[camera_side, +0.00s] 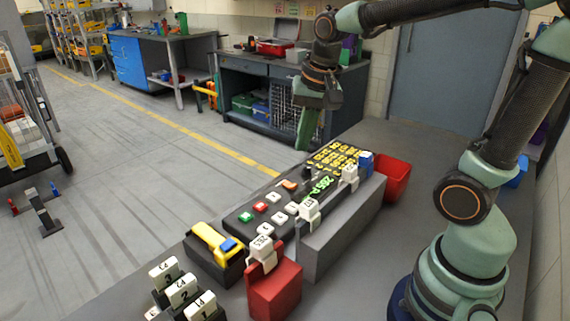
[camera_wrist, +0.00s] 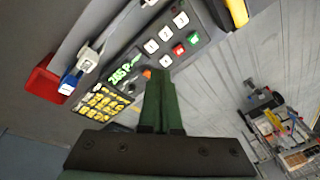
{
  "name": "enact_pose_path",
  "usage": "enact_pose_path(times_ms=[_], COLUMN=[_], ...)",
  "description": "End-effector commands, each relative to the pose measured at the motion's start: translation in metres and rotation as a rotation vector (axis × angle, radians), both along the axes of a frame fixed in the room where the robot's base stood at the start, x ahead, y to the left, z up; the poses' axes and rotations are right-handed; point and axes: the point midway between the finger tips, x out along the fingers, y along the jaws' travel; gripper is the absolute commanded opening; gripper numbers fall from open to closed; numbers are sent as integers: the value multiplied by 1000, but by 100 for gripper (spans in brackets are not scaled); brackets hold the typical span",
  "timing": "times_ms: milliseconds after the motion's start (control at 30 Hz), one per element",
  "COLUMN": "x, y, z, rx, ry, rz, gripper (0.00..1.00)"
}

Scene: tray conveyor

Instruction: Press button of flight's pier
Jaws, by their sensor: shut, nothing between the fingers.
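A dark control panel (camera_side: 234,224) lies in the middle of the bench. It carries several yellow keys (camera_side: 335,158), a green-lit display (camera_side: 320,189) that seems to read 265 P, several white buttons (camera_side: 279,217), a red button (camera_side: 259,206) and a green button (camera_side: 245,217). The panel's display also shows in the wrist view (camera_wrist: 124,68). My gripper (camera_side: 303,146) is shut and empty, pointing down above and behind the panel, apart from it. In the wrist view its fingers (camera_wrist: 160,78) cover part of the panel's edge. Button markings are too small to read.
White blocks marked with 1 (camera_side: 202,307), 2 (camera_side: 182,291) and 3 (camera_side: 164,273) stand front left. A yellow-topped dark box (camera_side: 212,240), a red box with a white tag (camera_side: 275,290), a grey block (camera_side: 340,228) and a red bin (camera_side: 396,181) surround the panel.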

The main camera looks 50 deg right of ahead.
Motion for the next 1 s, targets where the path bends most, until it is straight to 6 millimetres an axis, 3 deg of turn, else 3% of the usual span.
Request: enact_pose_path(times_ms=[200,433,633,1000], x=[25,42,47,47], y=[-15,-26,-29,-30], z=[-21,-41,-48,-49], rx=[70,100,106,106], ry=[115,195,218,220], rz=[-368,-656,-756,-762], gripper=[0,0,0,0])
